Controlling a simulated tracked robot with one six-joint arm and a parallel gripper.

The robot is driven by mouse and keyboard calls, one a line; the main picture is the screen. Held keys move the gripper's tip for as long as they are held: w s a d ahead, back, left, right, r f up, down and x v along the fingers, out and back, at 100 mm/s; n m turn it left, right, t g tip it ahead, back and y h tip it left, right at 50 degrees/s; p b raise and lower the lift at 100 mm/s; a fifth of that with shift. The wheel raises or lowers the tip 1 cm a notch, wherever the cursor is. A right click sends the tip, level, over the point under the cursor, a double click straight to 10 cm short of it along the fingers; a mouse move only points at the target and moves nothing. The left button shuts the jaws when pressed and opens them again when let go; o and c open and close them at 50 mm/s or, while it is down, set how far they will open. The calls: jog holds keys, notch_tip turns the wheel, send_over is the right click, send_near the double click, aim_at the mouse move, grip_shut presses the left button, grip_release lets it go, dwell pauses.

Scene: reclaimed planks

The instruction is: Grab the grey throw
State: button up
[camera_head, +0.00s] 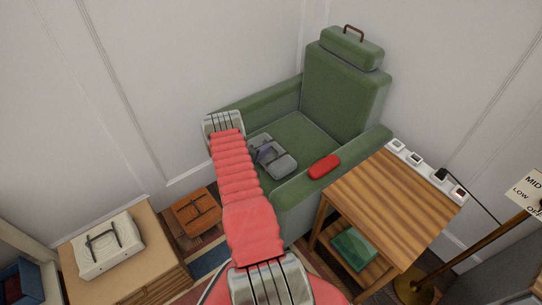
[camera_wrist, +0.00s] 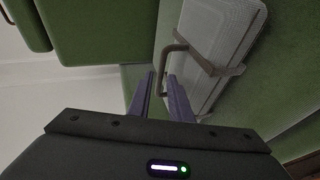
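The grey throw (camera_head: 281,164) is a folded grey bundle lying on the green armchair's seat. In the wrist view the throw (camera_wrist: 222,35) is at the upper right, with a brown strap around it and a brown handle (camera_wrist: 175,47) on its left side. My gripper (camera_wrist: 161,76) is open there, its two purple-grey fingers pointing at the handle. Part of the handle shows between the fingertips; I cannot tell whether they touch it. In the head view my gripper (camera_head: 262,152) is at the throw's left end, partly hidden by my red arm.
The green armchair (camera_head: 340,95) has a red item (camera_head: 324,166) on its near armrest. A wooden side table (camera_head: 385,205) with sockets stands at right, beside a lamp stand. An orange case (camera_head: 196,211) is on the floor; a white case (camera_head: 108,246) lies on a cabinet at left.

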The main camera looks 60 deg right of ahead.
aim_at(271, 152)
jog(key=shift+d, duration=0.2)
jog(key=shift+f, duration=0.1)
jog(key=shift+x, duration=2.55)
jog(key=shift+w, duration=0.1)
grip_shut()
jog(key=shift+f, duration=0.1)
